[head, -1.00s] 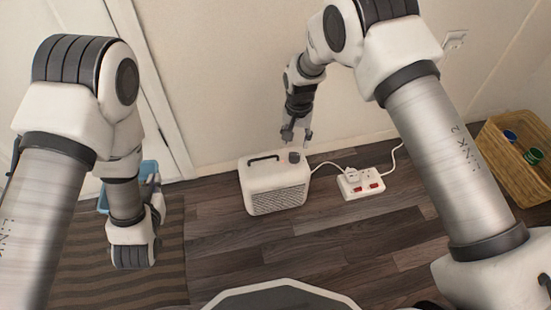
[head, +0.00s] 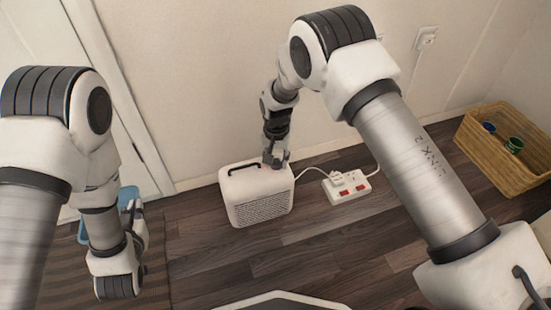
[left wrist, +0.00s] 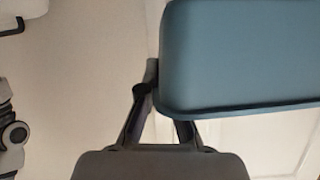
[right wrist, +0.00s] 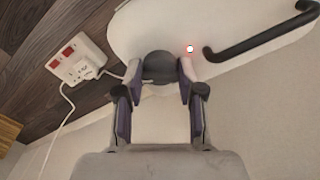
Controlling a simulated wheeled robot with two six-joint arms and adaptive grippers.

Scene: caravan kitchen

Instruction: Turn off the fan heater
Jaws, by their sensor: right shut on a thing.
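The white fan heater (head: 257,200) stands on the floor by the wall, its grille facing the room and a dark carry handle (right wrist: 260,38) on top. In the right wrist view a round dark knob (right wrist: 160,65) sits at the edge of its top, beside a lit red light (right wrist: 190,48). My right gripper (head: 275,160) is at the knob; in its wrist view the fingers (right wrist: 159,75) are shut on the knob's two sides. My left gripper (left wrist: 150,75) is far to the left, beside a blue container (left wrist: 240,60) that hides part of it; its jaws are unclear.
A white power strip (head: 346,188) with red switches lies right of the heater, a white cord running to it. A wicker basket (head: 490,165) stands at the far right. A striped mat (head: 60,265) lies at left. Dark wooden floor (head: 330,250) is clear in front.

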